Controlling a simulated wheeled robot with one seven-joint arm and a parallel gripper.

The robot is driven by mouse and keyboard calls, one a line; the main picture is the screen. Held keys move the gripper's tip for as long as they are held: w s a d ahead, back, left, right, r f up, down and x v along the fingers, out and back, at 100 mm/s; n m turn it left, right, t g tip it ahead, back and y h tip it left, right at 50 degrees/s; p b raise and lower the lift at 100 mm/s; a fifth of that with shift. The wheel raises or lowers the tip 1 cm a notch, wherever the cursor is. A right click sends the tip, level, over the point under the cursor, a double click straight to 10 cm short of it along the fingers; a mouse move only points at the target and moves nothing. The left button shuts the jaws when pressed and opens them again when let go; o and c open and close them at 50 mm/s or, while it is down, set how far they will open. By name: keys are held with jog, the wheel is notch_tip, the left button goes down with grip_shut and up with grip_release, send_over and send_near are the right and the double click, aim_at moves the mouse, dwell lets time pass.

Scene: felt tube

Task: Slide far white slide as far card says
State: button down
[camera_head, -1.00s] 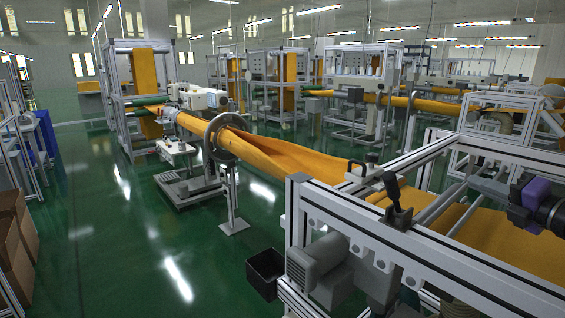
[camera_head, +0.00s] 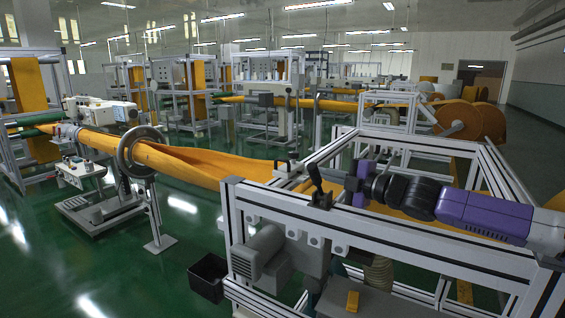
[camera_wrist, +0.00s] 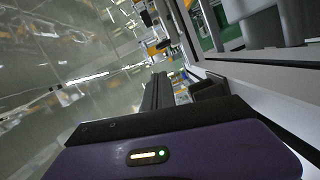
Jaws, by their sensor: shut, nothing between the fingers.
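My gripper (camera_head: 336,175) reaches in from the right above the aluminium machine frame (camera_head: 400,244), near a black lever (camera_head: 318,190). Its fingers are dark and closed in the wrist view (camera_wrist: 156,91), with nothing between them. A small pale block with a dark top (camera_head: 285,170) sits at the frame's far left, beyond the lever and apart from my gripper. I cannot tell whether this block is the far white slide. No card can be made out in either view. My arm hides part of the frame's inside.
Orange felt (camera_head: 195,166) runs from a large ring (camera_head: 142,152) into the frame. A grey motor (camera_head: 258,252) and a black bin (camera_head: 208,277) are at its near left. A yellow piece (camera_head: 352,301) lies on a grey surface below. Green floor is open at left.

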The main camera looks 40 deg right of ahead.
aim_at(279, 160)
jog(key=w+a+p, duration=0.1)
jog(key=w+p, duration=0.1)
jog(key=w, duration=1.3)
jog(key=shift+a+f, duration=0.3)
jog(key=shift+f, duration=0.05)
jog(key=shift+w+d+f, duration=0.1)
jog(key=shift+w+d, duration=0.15)
jog(key=shift+d, duration=0.35)
